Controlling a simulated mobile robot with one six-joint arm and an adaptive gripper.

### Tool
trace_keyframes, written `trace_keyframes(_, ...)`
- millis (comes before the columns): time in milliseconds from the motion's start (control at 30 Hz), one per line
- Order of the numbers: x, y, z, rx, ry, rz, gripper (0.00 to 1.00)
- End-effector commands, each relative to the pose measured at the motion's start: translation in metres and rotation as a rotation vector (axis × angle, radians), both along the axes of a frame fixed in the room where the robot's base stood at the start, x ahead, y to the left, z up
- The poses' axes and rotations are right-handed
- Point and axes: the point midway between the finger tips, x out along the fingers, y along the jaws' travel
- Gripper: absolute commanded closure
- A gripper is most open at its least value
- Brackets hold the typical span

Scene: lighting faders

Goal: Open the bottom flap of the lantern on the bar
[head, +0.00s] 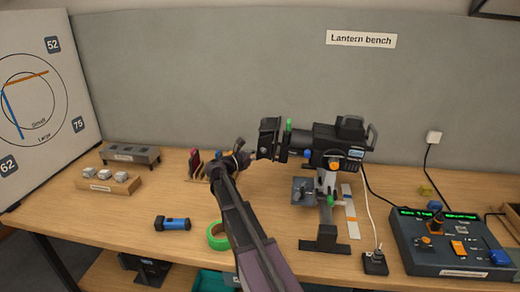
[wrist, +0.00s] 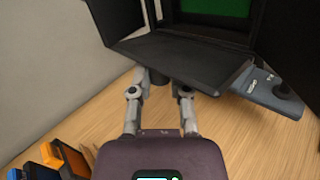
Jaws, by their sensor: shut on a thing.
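The lantern (head: 335,140) is a black fixture on a stand, its front facing left in the head view. In the wrist view its dark bottom flap (wrist: 185,60) slopes out below the green lens (wrist: 220,7), with side flaps standing left and right. My gripper (head: 247,158) is at the lantern's front. In the wrist view my gripper (wrist: 159,84) has its two grey fingers at the flap's near edge, closed on a small dark tab (wrist: 158,77) there. The exact contact is partly hidden by the fingertips.
A blue-grey plate with a black knob (wrist: 268,92) lies right of the flap. A control desk (head: 445,240) stands at the right. A green tape roll (head: 217,236) and a blue torch (head: 173,223) lie on the bench. The bench front left is mostly clear.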

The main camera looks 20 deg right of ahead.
Motion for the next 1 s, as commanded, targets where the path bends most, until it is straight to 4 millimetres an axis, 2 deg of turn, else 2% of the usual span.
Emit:
trace_keyframes(33, 0.0008, -0.0006, 0.0056, 0.014, -0.011, 0.0, 1.0)
trace_keyframes(667, 0.0007, -0.0011, 0.0043, 0.067, -0.047, 0.0, 1.0)
trace_keyframes(700, 0.0007, -0.0011, 0.0042, 0.067, -0.047, 0.0, 0.73)
trace_keyframes(767, 0.0006, -0.0011, 0.0042, 0.067, -0.047, 0.0, 0.56)
trace_keyframes(800, 0.0006, -0.001, 0.0042, 0.067, -0.047, 0.0, 0.44)
trace_keyframes(833, 0.0005, -0.0009, 0.0041, 0.068, -0.047, 0.0, 0.41)
trace_keyframes(1000, 0.0004, -0.0005, 0.004, 0.068, -0.047, 0.0, 0.41)
